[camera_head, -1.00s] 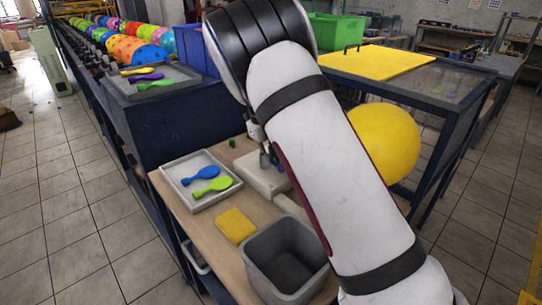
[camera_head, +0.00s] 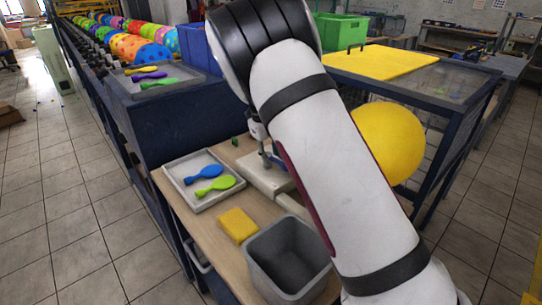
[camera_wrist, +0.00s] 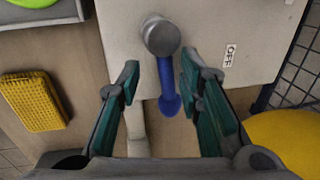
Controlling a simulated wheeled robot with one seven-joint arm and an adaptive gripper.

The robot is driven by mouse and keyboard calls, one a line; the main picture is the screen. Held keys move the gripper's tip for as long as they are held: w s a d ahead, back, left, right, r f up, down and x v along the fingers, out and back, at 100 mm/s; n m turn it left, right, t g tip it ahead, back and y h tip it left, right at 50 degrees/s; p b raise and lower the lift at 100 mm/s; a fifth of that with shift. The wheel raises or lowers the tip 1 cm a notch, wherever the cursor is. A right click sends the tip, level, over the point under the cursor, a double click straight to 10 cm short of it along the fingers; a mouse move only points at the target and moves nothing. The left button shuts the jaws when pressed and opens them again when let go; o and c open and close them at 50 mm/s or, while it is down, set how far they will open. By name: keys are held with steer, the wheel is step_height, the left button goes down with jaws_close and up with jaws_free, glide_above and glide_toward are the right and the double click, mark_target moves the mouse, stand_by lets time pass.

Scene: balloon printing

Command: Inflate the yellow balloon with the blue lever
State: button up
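The yellow balloon (camera_head: 390,143) is large and round, beside the work table behind my arm. Its edge also shows at the lower right of the wrist view (camera_wrist: 285,140). The blue lever (camera_wrist: 170,95) hangs from a round metal knob on a pale box (camera_wrist: 215,20), beside an "OFF" label (camera_wrist: 230,55). My gripper (camera_wrist: 160,75) is open, with one green-padded finger on each side of the lever. Gaps show between the fingers and the lever. In the head view my arm hides most of the gripper and the balloon's left side.
A grey tray (camera_head: 176,186) holds a blue and a green flat balloon. A yellow sponge (camera_head: 238,225) and a grey bin (camera_head: 255,272) are near the table's front. A barred frame with a yellow top (camera_head: 395,62) stands at the right.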

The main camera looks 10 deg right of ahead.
step_height(320, 180, up, 11)
steer(key=s+a, duration=0.1)
steer(key=a, duration=0.1)
steer(key=shift+r, duration=0.15)
steer(key=c, duration=0.7)
steer(key=shift+d+n, duration=0.4)
steer(key=shift+n, duration=0.4)
jaws_close()
steer(key=d+f+n+t+h+p, duration=0.2)
steer(key=d+n, duration=0.5)
steer(key=n, duration=1.1)
steer(key=shift+g+y, duration=0.3)
steer(key=shift+g, duration=0.1)
steer(key=x, duration=0.3)
steer(key=p+x, duration=0.1)
steer(key=x, duration=0.1)
steer(key=p+x, duration=0.1)
steer(key=x, duration=0.2)
steer(key=shift+w+d+f, duration=0.1)
steer(key=shift+w+f, duration=0.2)
steer(key=shift+w, duration=0.1)
steer(key=shift+s+a+f+p, duration=0.2)
steer(key=shift+s+a+p, duration=0.4)
steer(key=shift+a, duration=0.35)
steer(key=shift+s+a+f, duration=0.3)
steer(key=shift+s+a, duration=0.1)
steer(key=shift+a, duration=0.25)
